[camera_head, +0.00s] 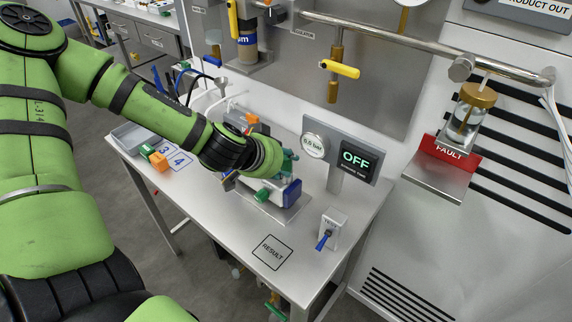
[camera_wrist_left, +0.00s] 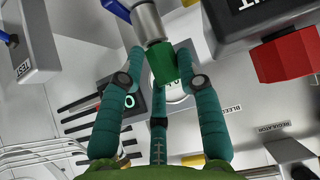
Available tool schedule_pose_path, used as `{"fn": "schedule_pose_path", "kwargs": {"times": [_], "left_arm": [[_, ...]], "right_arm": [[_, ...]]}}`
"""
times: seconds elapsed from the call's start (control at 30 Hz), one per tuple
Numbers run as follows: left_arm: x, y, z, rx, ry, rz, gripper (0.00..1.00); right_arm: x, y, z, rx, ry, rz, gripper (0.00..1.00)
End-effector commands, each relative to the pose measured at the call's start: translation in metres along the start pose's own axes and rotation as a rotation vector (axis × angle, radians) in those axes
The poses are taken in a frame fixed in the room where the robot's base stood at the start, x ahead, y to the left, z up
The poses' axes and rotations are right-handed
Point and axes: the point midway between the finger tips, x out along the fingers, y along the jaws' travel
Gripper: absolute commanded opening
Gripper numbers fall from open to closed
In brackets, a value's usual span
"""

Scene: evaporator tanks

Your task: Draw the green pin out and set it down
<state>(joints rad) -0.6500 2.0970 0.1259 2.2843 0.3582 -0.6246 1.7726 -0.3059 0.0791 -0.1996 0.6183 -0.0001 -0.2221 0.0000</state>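In the left wrist view a green pin-like block (camera_wrist_left: 163,64) sits at the end of a silver cylinder (camera_wrist_left: 149,22) with a blue part beyond it. The teal fingers of my left gripper (camera_wrist_left: 160,66) lie close on both sides of the green block, and a third finger shows behind it. Whether they press on it cannot be seen. In the head view my left gripper (camera_head: 287,160) is at the blue and grey device (camera_head: 287,191) on the table, and my wrist hides part of the device. A green knob (camera_head: 263,195) shows on its near side. My right gripper is not in view.
The white table (camera_head: 228,214) has a bare marked RESULT square (camera_head: 272,252) in front. A gauge (camera_head: 315,146) and an OFF display (camera_head: 355,158) stand behind the device. A blue-levered TEST switch (camera_head: 331,230) is at right. Green and orange blocks (camera_head: 158,160) and a tray are at left.

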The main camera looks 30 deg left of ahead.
Motion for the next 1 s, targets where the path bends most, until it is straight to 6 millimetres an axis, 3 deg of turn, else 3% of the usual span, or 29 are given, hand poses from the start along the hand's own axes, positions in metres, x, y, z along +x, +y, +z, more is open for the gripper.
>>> {"fn": "schedule_pose_path", "kwargs": {"times": [1.0], "left_arm": [[-0.015,-0.004,-0.023,0.006,0.020,-0.013,0.00]], "right_arm": [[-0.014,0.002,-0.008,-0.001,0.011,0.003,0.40]]}}
